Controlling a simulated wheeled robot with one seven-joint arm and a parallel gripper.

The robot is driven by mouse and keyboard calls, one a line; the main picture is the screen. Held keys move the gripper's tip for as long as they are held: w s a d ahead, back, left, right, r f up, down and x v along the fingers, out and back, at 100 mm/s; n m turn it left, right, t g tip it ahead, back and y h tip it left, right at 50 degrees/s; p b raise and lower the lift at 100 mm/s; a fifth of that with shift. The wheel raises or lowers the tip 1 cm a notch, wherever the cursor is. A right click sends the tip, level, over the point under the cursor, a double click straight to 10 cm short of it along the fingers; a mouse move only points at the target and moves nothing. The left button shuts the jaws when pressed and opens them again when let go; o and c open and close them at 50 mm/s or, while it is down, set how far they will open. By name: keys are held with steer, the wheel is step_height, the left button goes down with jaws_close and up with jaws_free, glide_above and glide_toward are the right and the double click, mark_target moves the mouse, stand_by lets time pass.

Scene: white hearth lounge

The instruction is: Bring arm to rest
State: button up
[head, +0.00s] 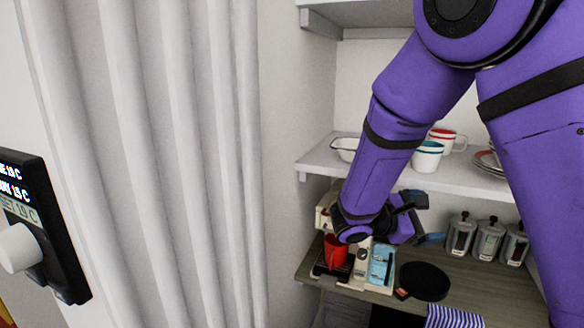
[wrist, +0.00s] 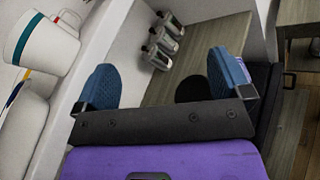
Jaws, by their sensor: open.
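My purple arm reaches down from the upper right in the head view. My gripper (head: 428,222) is over the wooden counter (head: 470,295), below the white shelf and left of the canisters. In the wrist view the two blue fingertips of my gripper (wrist: 163,84) stand wide apart with nothing between them. A red mug (head: 335,251) stands on a coffee machine (head: 324,222) just left of and below my wrist in the head view. My arm hides part of the machine and of the shelf.
The white shelf (head: 318,160) holds a white mug with a teal rim (head: 427,156), a red-rimmed mug (head: 447,138) and a bowl (head: 346,148). Several canisters (head: 488,241) line the counter's back. A round black item (head: 424,281) and a striped cloth (head: 455,317) lie in front.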

steer(key=s+d+r+m+g+y, duration=0.2)
steer(key=s+d+r+m+y, duration=0.15)
steer(key=s, duration=0.25)
steer(key=s+d+r+m+g+y, duration=0.25)
steer(key=s+m+y, duration=0.2)
steer(key=s, duration=0.25)
steer(key=s+a+r+m+t+y, duration=0.2)
steer(key=s+r+m+t+y, duration=0.1)
steer(key=s, duration=0.3)
steer(key=s+a+r+m+t+y, duration=0.2)
steer(key=s+r+m+t+y, duration=0.1)
steer(key=s+y, duration=0.2)
steer(key=shift+s+a+r, duration=0.3)
steer(key=shift+s+r, duration=0.1)
steer(key=shift+s, duration=0.35)
